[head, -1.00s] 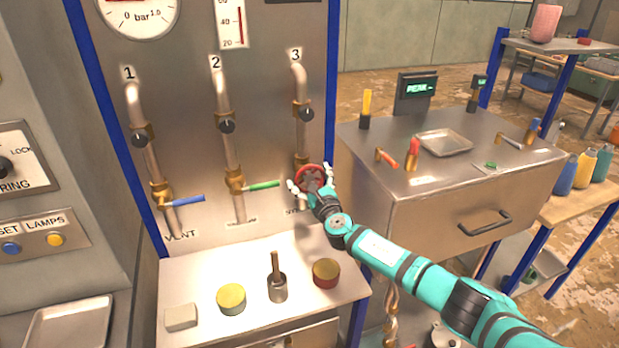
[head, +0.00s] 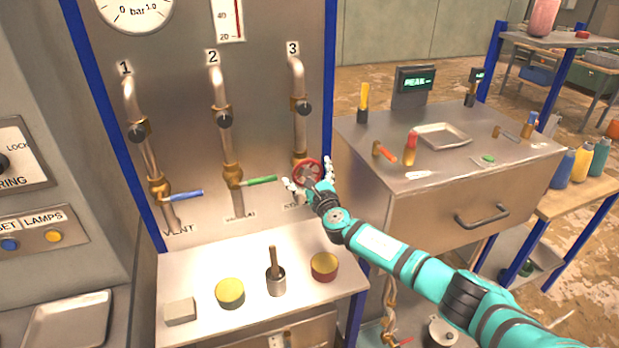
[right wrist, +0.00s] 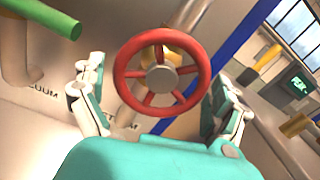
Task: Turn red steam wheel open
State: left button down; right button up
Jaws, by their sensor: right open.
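The red steam wheel (head: 309,171) sits at the bottom of pipe 3 on the metal panel. In the right wrist view the red wheel (right wrist: 162,72) shows whole, with several spokes and a grey hub. My right gripper (head: 309,189) is open just in front of the wheel. In the right wrist view its fingers (right wrist: 155,100) stand apart on the left and right of the rim, with a gap on both sides. The label under pipe 3 is mostly hidden by my gripper. My left gripper does not show.
The green handle (head: 261,181) of pipe 2 and the blue handle (head: 184,195) of pipe 1 are to the left. Below, the ledge (head: 200,273) holds tins, a block and a pot with a handle. A drawer cabinet (head: 440,215) stands close on the right.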

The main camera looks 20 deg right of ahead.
jog(key=s, duration=1.2)
jog(key=shift+d, duration=0.25)
